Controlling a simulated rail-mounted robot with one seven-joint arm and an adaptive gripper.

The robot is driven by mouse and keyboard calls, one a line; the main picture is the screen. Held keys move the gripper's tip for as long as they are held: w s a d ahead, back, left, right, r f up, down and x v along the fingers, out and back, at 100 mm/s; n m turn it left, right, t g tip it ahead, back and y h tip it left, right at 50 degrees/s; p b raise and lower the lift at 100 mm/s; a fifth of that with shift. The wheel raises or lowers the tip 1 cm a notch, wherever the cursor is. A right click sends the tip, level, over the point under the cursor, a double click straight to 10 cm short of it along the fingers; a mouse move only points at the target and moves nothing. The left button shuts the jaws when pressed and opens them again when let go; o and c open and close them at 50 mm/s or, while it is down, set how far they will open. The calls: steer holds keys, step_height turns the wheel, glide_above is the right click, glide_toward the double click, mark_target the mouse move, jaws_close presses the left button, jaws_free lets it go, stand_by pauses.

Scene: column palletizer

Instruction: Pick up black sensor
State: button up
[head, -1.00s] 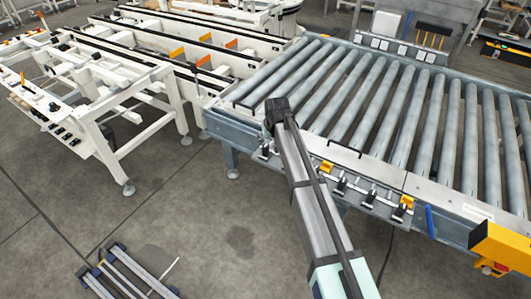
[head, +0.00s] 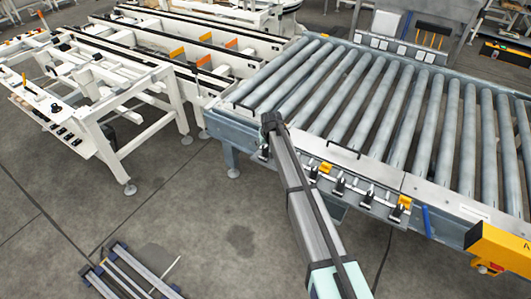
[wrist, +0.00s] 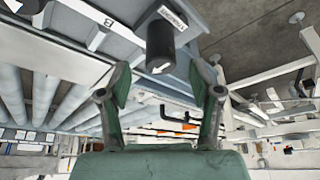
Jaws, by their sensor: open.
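A black cylindrical sensor (wrist: 160,45) with a white label shows in the wrist view, against the grey conveyor side. My gripper (wrist: 159,78) is open, with its two green-padded fingers apart. The sensor appears beyond the fingertips and roughly centred between them in the picture; I see no contact. In the head view, several small dark sensors, one of them here (head: 339,187), line the conveyor's front edge. My arm reaches that edge near its left end, and the gripper itself is hidden there.
The roller conveyor (head: 406,183) fills the right side. A second dark part (wrist: 27,6) is at the wrist view's top left. White frames (head: 110,128) stand at left in the head view. A yellow box (head: 503,250) is at lower right.

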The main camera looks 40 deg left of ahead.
mark_target(266, 147)
steer(key=shift+p+x, duration=0.95)
steer(key=shift+x, duration=1.75)
steer(key=shift+s, duration=0.1)
jaws_close()
